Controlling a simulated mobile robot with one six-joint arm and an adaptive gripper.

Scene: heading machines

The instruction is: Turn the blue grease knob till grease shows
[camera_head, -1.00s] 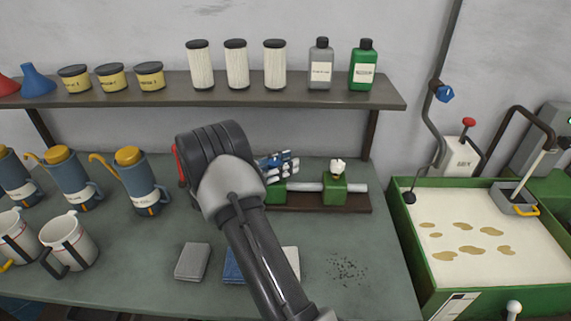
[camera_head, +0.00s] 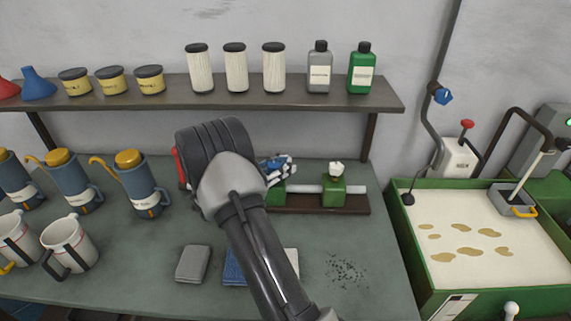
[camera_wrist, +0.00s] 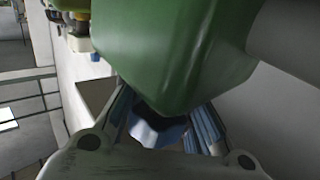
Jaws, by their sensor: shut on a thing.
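In the wrist view, the blue grease knob (camera_wrist: 157,131) sits between my gripper's fingers (camera_wrist: 163,125), under a rounded green housing (camera_wrist: 170,60). My gripper is shut on the knob, one finger on each side. In the head view, my gripper (camera_head: 277,168) is at the left green block (camera_head: 275,196) of the shaft stand, and the knob is hidden by it and my arm. The right green block (camera_head: 333,194) has a pale off-white lump (camera_head: 336,168) on top. I cannot tell if that lump is grease. I see no clear grease at the held knob.
A shelf (camera_head: 200,97) with bottles, filters and tins runs above the bench (camera_head: 140,262). Blue jugs (camera_head: 136,185) and white mugs (camera_head: 70,243) stand at left, folded cloths (camera_head: 193,264) in front. A green-framed tray (camera_head: 470,220) is at right. A blue tap handle (camera_head: 443,96) hangs on a pipe.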

